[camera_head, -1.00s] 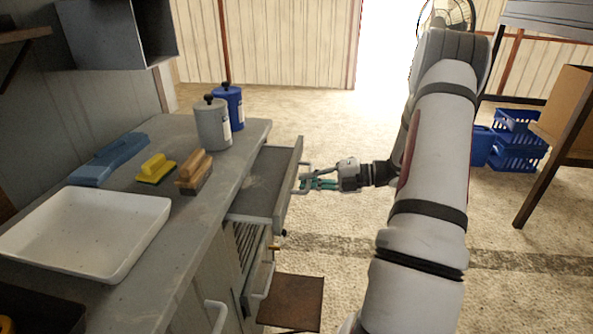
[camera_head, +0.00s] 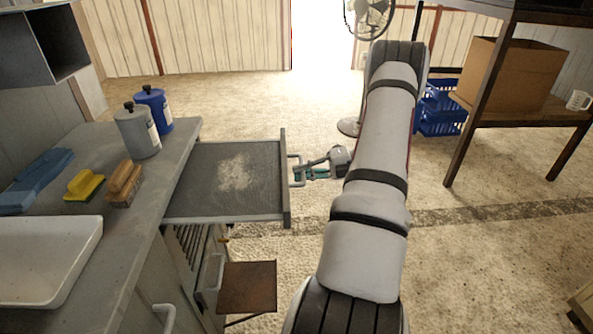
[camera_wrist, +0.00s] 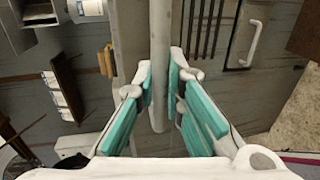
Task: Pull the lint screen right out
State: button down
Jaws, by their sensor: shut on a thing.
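The lint screen (camera_head: 205,185) is a flat grey mesh tray with a pale dusty patch in its middle. It sticks far out of the counter's side, level, with its front plate (camera_head: 285,180) at the right end. My gripper (camera_head: 299,173) is shut on the pale bar handle of that front plate. In the wrist view the teal finger pads of my gripper (camera_wrist: 160,85) lie on both sides of the handle bar (camera_wrist: 159,60). Whether the screen's inner end still sits in its slot under the counter top is hidden.
The counter (camera_head: 150,190) holds a grey canister (camera_head: 138,133), a blue canister (camera_head: 155,110), two brushes and a white tray (camera_head: 45,260). A brown panel (camera_head: 247,287) juts out low below the screen. A table (camera_head: 510,105) stands right. Floor beyond the handle is open.

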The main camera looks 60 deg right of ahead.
jog(key=c, duration=1.6)
grip_release()
jog(key=shift+c, duration=0.2)
jog(key=v, duration=1.2)
jog(key=shift+f, duration=0.1)
